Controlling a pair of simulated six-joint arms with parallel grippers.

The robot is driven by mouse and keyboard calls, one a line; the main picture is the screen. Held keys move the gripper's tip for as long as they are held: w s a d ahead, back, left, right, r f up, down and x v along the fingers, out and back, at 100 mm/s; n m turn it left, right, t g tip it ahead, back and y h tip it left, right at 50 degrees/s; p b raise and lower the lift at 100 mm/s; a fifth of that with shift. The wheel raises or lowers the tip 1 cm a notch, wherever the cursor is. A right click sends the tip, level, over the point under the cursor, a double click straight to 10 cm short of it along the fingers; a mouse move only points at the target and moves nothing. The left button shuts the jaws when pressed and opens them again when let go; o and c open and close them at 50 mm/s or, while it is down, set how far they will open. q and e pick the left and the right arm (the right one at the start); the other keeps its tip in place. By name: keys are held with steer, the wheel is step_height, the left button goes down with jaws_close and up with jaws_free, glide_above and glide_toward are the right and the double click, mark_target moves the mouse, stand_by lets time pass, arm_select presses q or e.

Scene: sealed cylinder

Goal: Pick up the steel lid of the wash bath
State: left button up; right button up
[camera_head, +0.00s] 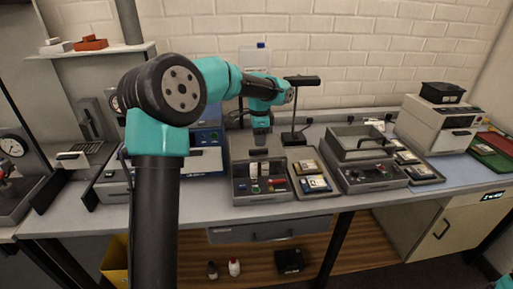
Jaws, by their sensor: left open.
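My left gripper (262,140) points down over the back of a grey unit (243,184) with small items in its front part. Its fingers are small and dark here, and I see nothing held between them. The wash bath appears to be the grey box (361,179) to the right, standing on the bench. Its steel lid (352,141) looks like the flat grey plate with a bar handle on top of the box. The gripper is left of the lid and apart from it. My right gripper is out of view.
A shallow tray (315,193) with small packs lies between the two grey units. A black stand (294,120) rises behind it. A second tray (428,176) and a white instrument (437,125) stand right of the bath. The bench front edge is mostly clear.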

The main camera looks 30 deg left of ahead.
arm_select(q)
steer(key=shift+a+f, duration=0.1)
steer(key=shift+f, duration=2.4)
jaws_close()
